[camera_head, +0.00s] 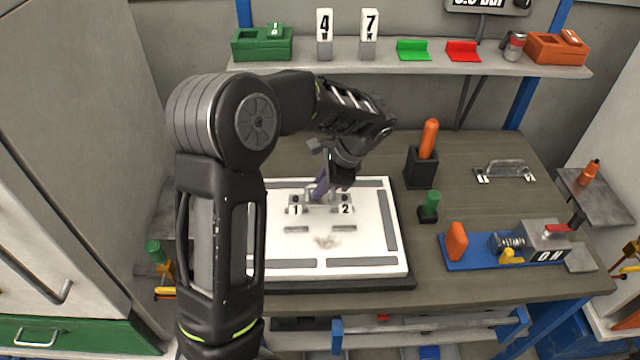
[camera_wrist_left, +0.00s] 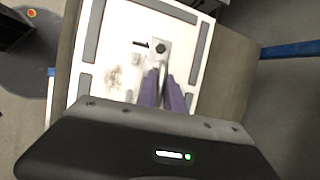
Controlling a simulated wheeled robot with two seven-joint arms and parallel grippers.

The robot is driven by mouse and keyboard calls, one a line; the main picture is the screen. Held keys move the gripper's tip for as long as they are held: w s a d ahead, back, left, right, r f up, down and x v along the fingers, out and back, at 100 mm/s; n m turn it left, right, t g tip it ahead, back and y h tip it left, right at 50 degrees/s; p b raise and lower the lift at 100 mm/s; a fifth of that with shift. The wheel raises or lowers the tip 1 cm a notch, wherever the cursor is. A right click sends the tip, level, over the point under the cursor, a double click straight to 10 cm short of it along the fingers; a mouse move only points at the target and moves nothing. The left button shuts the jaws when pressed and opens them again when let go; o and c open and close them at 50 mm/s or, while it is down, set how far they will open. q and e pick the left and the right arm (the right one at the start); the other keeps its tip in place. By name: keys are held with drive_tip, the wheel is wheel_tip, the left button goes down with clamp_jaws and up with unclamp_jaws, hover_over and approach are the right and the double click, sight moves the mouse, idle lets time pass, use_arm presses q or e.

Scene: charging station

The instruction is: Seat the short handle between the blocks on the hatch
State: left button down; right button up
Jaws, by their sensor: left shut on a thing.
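The white hatch (camera_head: 368,245) lies on the table with grey strips around its edge. Block 1 (camera_head: 295,209) and block 2 (camera_head: 345,209) stand on its rear half. My left gripper (camera_head: 320,190) reaches down at these blocks and is shut on the short grey handle (camera_head: 318,196), mostly hidden by the fingers. The handle is low between or just behind the blocks; I cannot tell whether it is seated. In the left wrist view the purple fingers (camera_wrist_left: 163,92) close together over the hatch (camera_wrist_left: 113,50), beside a metal block with a dark knob (camera_wrist_left: 160,48). My right gripper is out of view.
Another grey handle (camera_head: 505,171) lies at the table's right rear. A black holder (camera_head: 420,170) with an orange grip, a green-topped peg (camera_head: 429,207) and a blue plate with a device (camera_head: 495,262) stand right of the hatch. A shelf (camera_head: 400,66) runs behind.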

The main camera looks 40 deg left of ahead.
sight(325, 201)
use_arm(q)
drive_tip(key=shift+f+b, duration=1.25)
drive_tip(key=shift+f, duration=0.8)
drive_tip(key=shift+f+b, duration=0.95)
drive_tip(key=shift+f, duration=0.65)
drive_tip(key=c, duration=1.4)
unclamp_jaws()
drive_tip(key=shift+o, duration=0.2)
drive_tip(key=b+v, duration=0.1)
drive_tip(key=v, duration=0.6)
drive_tip(key=shift+d+r, duration=0.2)
drive_tip(key=shift+r, duration=0.2)
